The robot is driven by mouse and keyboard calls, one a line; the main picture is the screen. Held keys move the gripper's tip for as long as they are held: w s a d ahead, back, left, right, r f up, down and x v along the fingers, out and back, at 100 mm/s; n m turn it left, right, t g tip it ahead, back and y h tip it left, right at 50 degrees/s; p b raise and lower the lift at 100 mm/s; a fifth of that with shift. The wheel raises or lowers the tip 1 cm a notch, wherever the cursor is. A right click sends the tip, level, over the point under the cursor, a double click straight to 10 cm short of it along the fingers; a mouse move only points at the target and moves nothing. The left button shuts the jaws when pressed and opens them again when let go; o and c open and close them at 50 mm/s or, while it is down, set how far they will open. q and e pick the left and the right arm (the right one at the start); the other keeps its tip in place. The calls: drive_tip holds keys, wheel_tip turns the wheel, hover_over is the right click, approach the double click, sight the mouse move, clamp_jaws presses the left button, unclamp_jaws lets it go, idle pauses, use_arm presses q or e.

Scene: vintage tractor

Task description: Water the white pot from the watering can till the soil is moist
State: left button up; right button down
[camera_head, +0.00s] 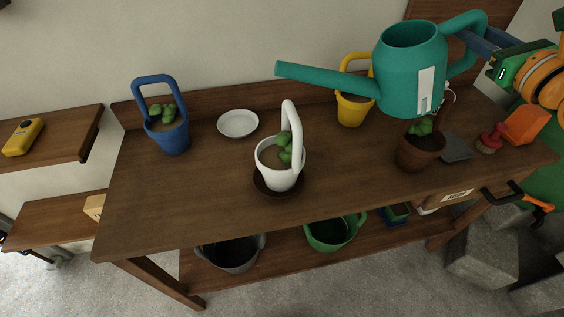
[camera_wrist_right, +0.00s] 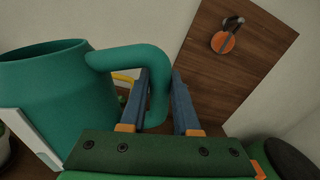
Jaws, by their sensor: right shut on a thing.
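The teal watering can (camera_head: 408,72) is held in the air above the right part of the bench, with its spout pointing left. My right gripper (camera_head: 478,40) is shut on the can's handle; in the right wrist view the handle (camera_wrist_right: 157,90) lies between the blue fingers (camera_wrist_right: 165,100). The white pot (camera_head: 279,164) with its tall loop handle stands upright on a dark saucer at mid-bench and holds a green plant in brown soil. The spout tip is above the white pot and apart from it. No water shows. My left gripper is not in view.
On the wooden bench (camera_head: 215,195) stand a blue pot (camera_head: 168,137), a white plate (camera_head: 238,123), a yellow pot (camera_head: 352,110) and a brown pot (camera_head: 418,152). A red brush (camera_head: 490,140) and orange box (camera_head: 526,124) lie at right. The front left is clear.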

drive_tip(key=shift+s+a+r+n, duration=0.1)
drive_tip(key=shift+a+r+n, duration=0.3)
drive_tip(key=shift+n, duration=0.4)
idle(3.1)
drive_tip(key=shift+a+r+n, duration=0.2)
drive_tip(key=shift+a+n, duration=0.1)
idle(3.8)
